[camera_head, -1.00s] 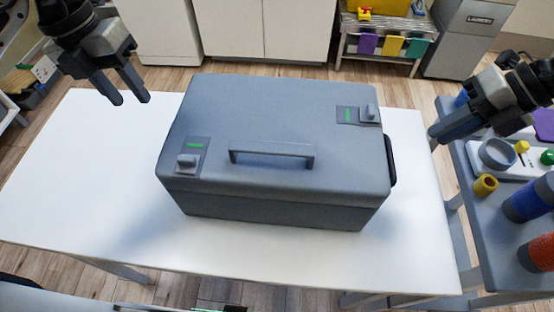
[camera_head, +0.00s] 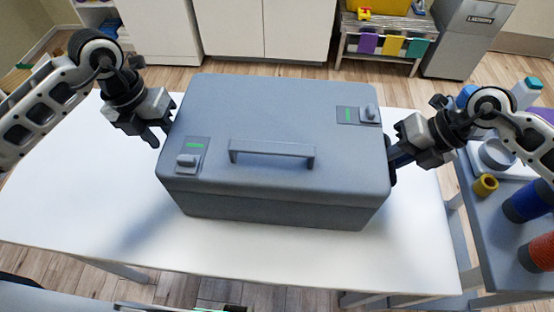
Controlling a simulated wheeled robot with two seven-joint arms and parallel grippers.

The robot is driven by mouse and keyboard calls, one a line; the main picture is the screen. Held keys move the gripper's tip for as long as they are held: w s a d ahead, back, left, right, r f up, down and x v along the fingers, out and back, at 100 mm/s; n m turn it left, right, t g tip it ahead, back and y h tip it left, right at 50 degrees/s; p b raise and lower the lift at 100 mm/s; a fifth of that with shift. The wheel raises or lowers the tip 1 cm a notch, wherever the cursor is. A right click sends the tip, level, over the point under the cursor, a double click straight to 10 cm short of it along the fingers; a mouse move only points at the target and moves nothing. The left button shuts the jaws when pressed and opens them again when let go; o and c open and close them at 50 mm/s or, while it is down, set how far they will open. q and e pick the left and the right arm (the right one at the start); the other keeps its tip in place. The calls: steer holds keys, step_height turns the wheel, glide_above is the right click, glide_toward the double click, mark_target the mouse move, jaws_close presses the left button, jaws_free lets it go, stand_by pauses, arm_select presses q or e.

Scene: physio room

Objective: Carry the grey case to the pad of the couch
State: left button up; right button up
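The grey case (camera_head: 272,125) sits closed on a white table (camera_head: 75,215), with a handle (camera_head: 272,152) and two latches with green marks on its lid. A dark side handle shows at its right end, mostly behind my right gripper. My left gripper (camera_head: 160,135) is at the case's left end, fingers pointing down and close to its side; I cannot tell if it touches. My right gripper (camera_head: 393,158) is at the right end, at the side handle. Its fingertips are partly hidden, so its grip cannot be told. The couch pad cannot be made out.
A grey side table (camera_head: 490,240) at the right holds a yellow ring (camera_head: 485,185), a blue roll (camera_head: 528,200) and an orange roll (camera_head: 538,252). White cabinets (camera_head: 265,30), a small rack (camera_head: 385,45) and a grey bin (camera_head: 468,35) stand behind.

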arm_select(q)
steer(key=c, duration=0.4)
arm_select(e)
jaws_close()
arm_select(q)
jaws_close()
steer(key=shift+w+r, duration=0.1)
steer(key=shift+r, duration=0.05)
arm_select(e)
steer(key=shift+w+r, duration=0.1)
steer(key=shift+r, duration=0.05)
stand_by(0.4)
